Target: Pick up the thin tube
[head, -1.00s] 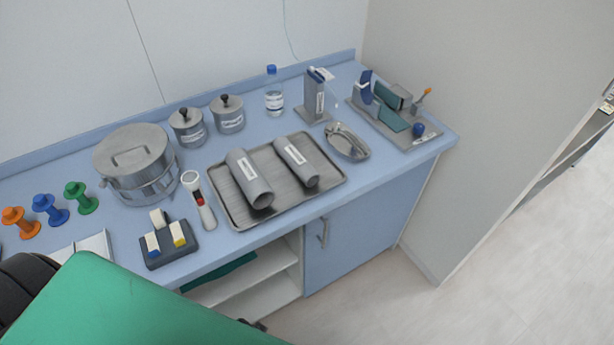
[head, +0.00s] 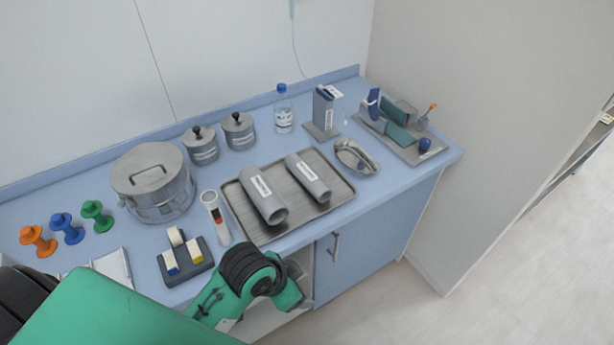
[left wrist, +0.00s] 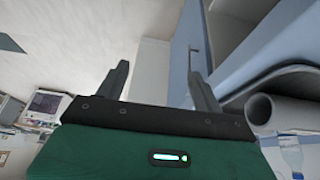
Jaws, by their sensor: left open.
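Two grey labelled tubes lie on a metal tray (head: 336,205) on the blue counter. The thin tube (head: 308,178) is on the right and the thicker tube (head: 264,196) on the left. My left arm reaches in front of the counter's front edge in the head view, left of and below the tray; its fingers cannot be made out there. In the left wrist view my left gripper (left wrist: 158,72) is open with nothing between its fingers. A grey tube end (left wrist: 272,110) shows to its right; I cannot tell which tube. My right gripper is not in view.
Lidded jars, a bottle (head: 284,112) and a box stand behind. The cabinet (head: 365,235) front is below.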

